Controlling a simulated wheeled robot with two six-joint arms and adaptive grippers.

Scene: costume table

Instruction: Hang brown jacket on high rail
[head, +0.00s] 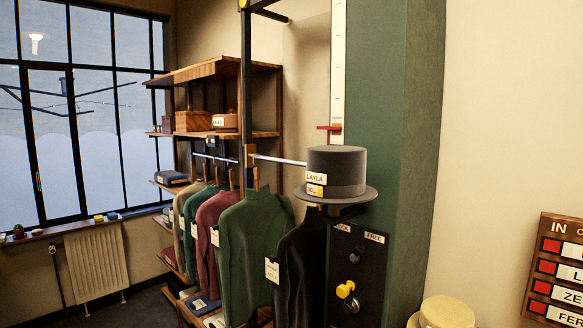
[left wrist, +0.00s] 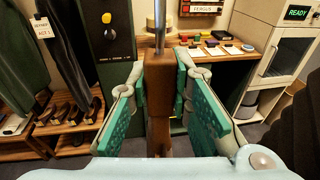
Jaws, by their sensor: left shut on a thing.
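In the left wrist view my left gripper (left wrist: 159,75) has its teal pads on either side of a brown upright piece (left wrist: 158,100) and is shut on it. A metal rod (left wrist: 160,35) rises from its top, like a hanger's hook. I cannot make out the jacket's full shape; a dark brown ribbed thing (left wrist: 300,125) at the right edge may be part of it. In the head view a short stretch of the high rail (head: 270,15) shows at the top, bare where visible. Neither gripper shows in the head view.
A lower rail (head: 280,160) carries several garments, including a green jacket (head: 250,255) and a black one (head: 303,265). A grey top hat (head: 336,170) sits on a stand beside the green pillar (head: 410,110). A cabinet (left wrist: 275,65) reading READY stands at right.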

